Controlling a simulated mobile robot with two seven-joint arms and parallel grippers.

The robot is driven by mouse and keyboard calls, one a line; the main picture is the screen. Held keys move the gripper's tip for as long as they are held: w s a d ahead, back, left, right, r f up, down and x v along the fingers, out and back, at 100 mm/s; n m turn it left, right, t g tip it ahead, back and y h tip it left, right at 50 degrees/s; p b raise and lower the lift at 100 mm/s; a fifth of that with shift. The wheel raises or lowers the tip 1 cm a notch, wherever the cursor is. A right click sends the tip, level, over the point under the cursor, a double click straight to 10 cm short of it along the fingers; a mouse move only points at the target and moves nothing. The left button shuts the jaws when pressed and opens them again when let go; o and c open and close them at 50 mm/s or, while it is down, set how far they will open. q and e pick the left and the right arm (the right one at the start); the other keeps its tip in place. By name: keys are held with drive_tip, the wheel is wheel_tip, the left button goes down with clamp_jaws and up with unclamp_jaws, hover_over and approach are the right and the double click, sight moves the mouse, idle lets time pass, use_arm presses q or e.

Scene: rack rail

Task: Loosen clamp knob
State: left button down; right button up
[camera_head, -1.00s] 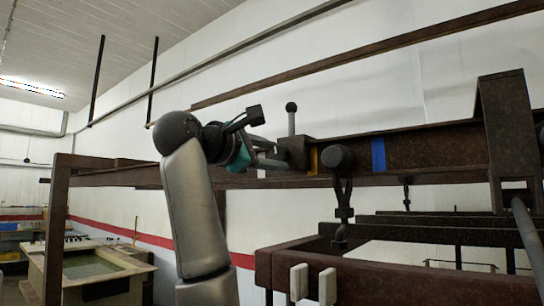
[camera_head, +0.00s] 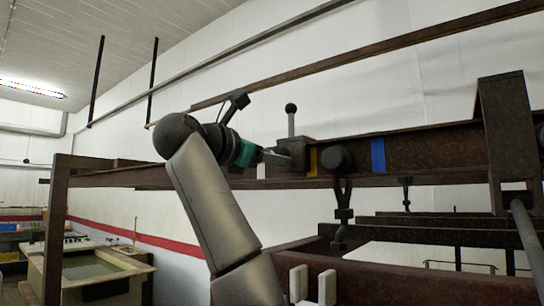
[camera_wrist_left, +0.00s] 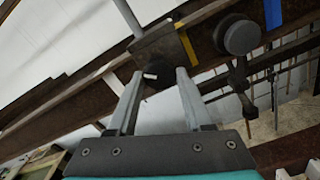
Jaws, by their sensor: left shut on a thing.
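The clamp (camera_head: 295,152) is a dark block on the rusty rail, with an upright grey rod topped by a dark ball (camera_head: 291,108). In the left wrist view the clamp block (camera_wrist_left: 157,42) has a dark round knob (camera_wrist_left: 157,76) on its near face. My left gripper (camera_wrist_left: 155,83) is shut on this knob, one grey finger on each side. In the head view my left gripper (camera_head: 281,159) reaches the clamp from the left, and the knob is hidden by the fingers. My right gripper is not in view.
A yellow band (camera_head: 312,160) and a blue band (camera_head: 378,155) mark the rail (camera_head: 430,150). A dark round-headed hanger (camera_head: 336,158) hangs just right of the clamp. Two pale upright pieces (camera_head: 327,286) stand below. A rusty post (camera_head: 55,235) stands left.

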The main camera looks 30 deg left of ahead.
use_arm(q)
drive_tip(key=shift+f, duration=0.1)
idle(0.3)
drive_tip(key=shift+c, duration=1.5)
unclamp_jaws()
drive_tip(key=shift+s, duration=0.1)
drive_tip(key=s+a+b, duration=0.1)
drive_tip(key=s+b, duration=1.4)
drive_tip(key=b, duration=0.1)
